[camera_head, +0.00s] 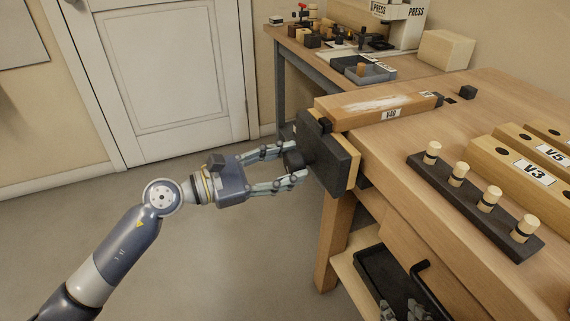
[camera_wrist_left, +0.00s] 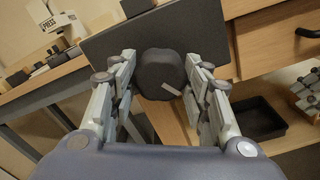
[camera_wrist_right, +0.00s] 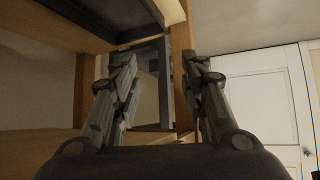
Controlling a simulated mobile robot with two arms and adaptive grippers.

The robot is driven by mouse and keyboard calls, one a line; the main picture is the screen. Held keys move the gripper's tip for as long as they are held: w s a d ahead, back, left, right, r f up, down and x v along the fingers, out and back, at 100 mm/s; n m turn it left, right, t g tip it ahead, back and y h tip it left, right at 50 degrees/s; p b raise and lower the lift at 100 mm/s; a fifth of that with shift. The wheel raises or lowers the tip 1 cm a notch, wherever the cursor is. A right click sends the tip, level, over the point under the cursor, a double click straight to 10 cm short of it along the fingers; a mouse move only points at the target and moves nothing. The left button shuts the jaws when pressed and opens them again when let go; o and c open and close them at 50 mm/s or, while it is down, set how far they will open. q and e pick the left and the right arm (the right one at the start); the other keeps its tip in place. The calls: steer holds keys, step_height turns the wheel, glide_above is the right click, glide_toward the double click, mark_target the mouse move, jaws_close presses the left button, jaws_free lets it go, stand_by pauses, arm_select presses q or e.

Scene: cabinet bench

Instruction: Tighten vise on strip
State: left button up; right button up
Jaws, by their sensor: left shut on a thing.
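The vise (camera_head: 338,166) is mounted at the bench's left end, with a dark front plate, a pale wooden jaw facing and a round dark knob (camera_head: 293,160) facing left. A long wooden strip with a worn pale top and a white label (camera_head: 372,103) lies along the bench edge by the vise jaw; its seating in the jaws is partly hidden. My left gripper (camera_head: 291,165) is shut on the knob, one finger on each side; the knob also shows in the left wrist view (camera_wrist_left: 160,75). My right gripper (camera_wrist_right: 160,65) is open and empty, low beside the bench.
A dark rack with several wooden pegs (camera_head: 475,208) and labelled wooden blocks (camera_head: 520,172) stand on the bench at right. Below are a drawer and a shelf with a black tray (camera_head: 380,282). Behind, a second bench holds a press (camera_head: 402,25). Floor at left is clear.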

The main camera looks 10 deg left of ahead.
arm_select(q)
steer(key=shift+f+m+b, duration=0.15)
steer(key=shift+m+b, duration=0.35)
steer(key=shift+b, duration=0.15)
arm_select(e)
steer(key=w+r+t, duration=0.1)
steer(key=w+a+r+t, duration=0.1)
steer(key=w+a+r+t+y, duration=0.1)
steer(key=shift+w+r, duration=0.3)
steer(key=shift+r, duration=0.1)
steer(key=shift+w+a+r+t, duration=0.15)
steer(key=shift+w+r+t, duration=0.15)
steer(key=shift+t, duration=0.1)
arm_select(q)
steer(key=shift+m+b, duration=0.4)
steer(key=shift+b, duration=0.05)
arm_select(e)
steer(key=shift+w+a+r+t+y, duration=0.2)
steer(key=shift+r+t+y, duration=0.1)
steer(key=shift+t, duration=0.1)
